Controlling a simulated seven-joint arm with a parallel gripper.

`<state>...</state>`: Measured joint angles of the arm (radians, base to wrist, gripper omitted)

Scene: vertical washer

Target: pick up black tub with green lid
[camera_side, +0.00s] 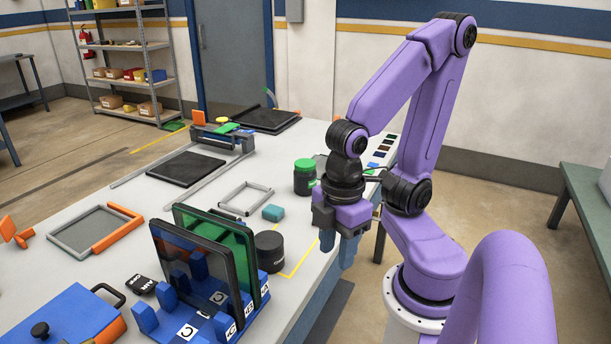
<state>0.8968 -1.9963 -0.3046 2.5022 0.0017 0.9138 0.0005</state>
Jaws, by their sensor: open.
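The black tub with green lid (305,180) stands upright on the white table. Its bright green lid is on top, and its right side is close to my arm in the picture. My gripper (337,246) points down at the table's right edge, in front of and to the right of the tub. It is open, with nothing seen between its blue fingers, and it is apart from the tub.
A plain black tub (269,251) stands nearer the camera, beside a blue rack (205,310) holding upright dark-framed panels. A blue box (72,325) is at front left.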

